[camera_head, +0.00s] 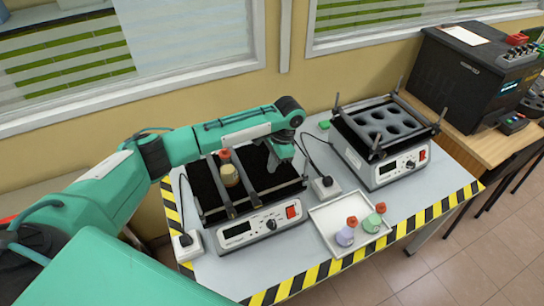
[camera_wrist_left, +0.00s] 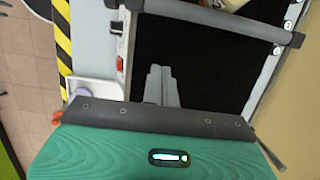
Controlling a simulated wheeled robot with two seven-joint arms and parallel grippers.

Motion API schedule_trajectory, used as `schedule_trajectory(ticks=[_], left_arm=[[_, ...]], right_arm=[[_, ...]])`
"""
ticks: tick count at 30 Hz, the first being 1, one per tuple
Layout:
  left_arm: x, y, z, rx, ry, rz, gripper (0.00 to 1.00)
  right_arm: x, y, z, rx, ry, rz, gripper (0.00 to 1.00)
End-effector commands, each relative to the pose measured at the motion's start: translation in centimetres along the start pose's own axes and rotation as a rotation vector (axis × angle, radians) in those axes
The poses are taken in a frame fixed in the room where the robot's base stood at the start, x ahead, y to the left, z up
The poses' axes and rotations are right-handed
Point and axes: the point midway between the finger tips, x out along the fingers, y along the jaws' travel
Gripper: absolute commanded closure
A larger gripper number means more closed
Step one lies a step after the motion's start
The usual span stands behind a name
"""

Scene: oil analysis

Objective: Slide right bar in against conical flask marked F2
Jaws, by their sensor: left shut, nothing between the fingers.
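The conical flask (camera_head: 229,175), yellowish with a red cap, stands on the black platform of the left shaker, between two dark bars. Its F2 mark is not legible. The right bar (camera_head: 247,182) runs front to back on the flask's right side. It crosses the top of the left wrist view (camera_wrist_left: 220,19), with a pale bit of the flask behind it. I cannot tell whether bar and flask touch. My left gripper (camera_head: 272,166) points down over the platform, to the right of the right bar. Its fingers (camera_wrist_left: 159,72) are shut, empty and apart from the bar. My right gripper is out of view.
A white tray (camera_head: 322,222) holds a purple flask (camera_head: 345,237) and a green flask (camera_head: 372,223). A second shaker (camera_head: 385,140) with a holed rack stands at right. A power block (camera_head: 326,187) with cable lies between the shakers. Striped tape marks the table's edge.

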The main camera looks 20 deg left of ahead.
Motion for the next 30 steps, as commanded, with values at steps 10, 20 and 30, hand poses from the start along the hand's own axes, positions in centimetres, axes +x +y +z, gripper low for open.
schedule_trajectory(ticks=[10, 20, 30], left_arm=[[5.2, -0.1, 1.6, -0.001, -0.001, -0.001, 1.0], [5.7, 0.1, 3.9, 0.001, 0.0, 0.0, 1.0], [5.8, 0.0, 4.0, 0.001, 0.0, 0.0, 1.0]], right_arm=[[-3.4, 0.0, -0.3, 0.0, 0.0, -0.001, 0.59], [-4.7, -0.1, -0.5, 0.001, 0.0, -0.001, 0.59], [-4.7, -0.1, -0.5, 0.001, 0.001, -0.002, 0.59]])
